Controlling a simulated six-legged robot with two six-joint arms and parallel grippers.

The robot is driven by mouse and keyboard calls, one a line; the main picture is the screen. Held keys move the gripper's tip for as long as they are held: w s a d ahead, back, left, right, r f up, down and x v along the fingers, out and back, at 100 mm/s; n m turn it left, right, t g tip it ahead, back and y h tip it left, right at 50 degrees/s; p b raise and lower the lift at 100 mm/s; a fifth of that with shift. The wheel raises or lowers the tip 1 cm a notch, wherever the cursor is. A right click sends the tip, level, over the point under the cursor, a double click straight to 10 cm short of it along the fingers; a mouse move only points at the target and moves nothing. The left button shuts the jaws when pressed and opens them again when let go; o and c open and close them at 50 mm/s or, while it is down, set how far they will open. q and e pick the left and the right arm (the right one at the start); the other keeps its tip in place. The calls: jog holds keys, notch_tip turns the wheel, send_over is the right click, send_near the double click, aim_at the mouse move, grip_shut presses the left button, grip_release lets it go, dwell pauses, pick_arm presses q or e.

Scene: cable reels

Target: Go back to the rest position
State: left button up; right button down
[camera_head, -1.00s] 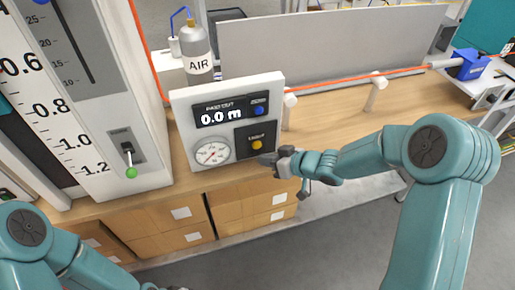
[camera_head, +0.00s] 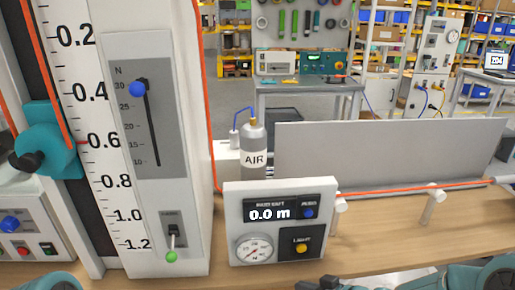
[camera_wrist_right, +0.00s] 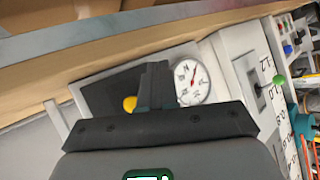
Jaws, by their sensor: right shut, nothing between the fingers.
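My right gripper (camera_head: 318,284) shows only in part at the bottom edge of the head view, in front of the white meter panel (camera_head: 233,220). In the right wrist view its dark fingers (camera_wrist_right: 156,84) are shut together and empty. Beyond them are the panel's yellow button (camera_wrist_right: 130,103) and round gauge (camera_wrist_right: 193,82); the fingers appear apart from both. Teal parts of my arms show along the bottom of the head view. My left gripper is out of view.
A tall white tower with a scale (camera_head: 100,120), a blue slider knob (camera_head: 137,89) and a green-tipped lever (camera_head: 171,256) stands left. An AIR bottle (camera_head: 254,150) and grey upright plate (camera_head: 390,150) stand behind the panel. An orange cable (camera_head: 390,189) runs over white posts.

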jog(key=s+a+f+m+g, duration=0.4)
jog(key=s+f, duration=0.3)
jog(key=f, duration=0.4)
jog(key=s+f+m+g+h, duration=0.1)
jog(key=s+f, duration=0.3)
jog(key=s, duration=0.4)
jog(key=s+f+m+g+h, duration=0.2)
jog(key=s+f+g+h, duration=0.1)
jog(key=s, duration=0.5)
jog(key=shift+s+d+f, duration=0.15)
jog(key=shift+d+f, duration=0.3)
jog(key=shift+f, duration=0.3)
jog(key=shift+a, duration=0.15)
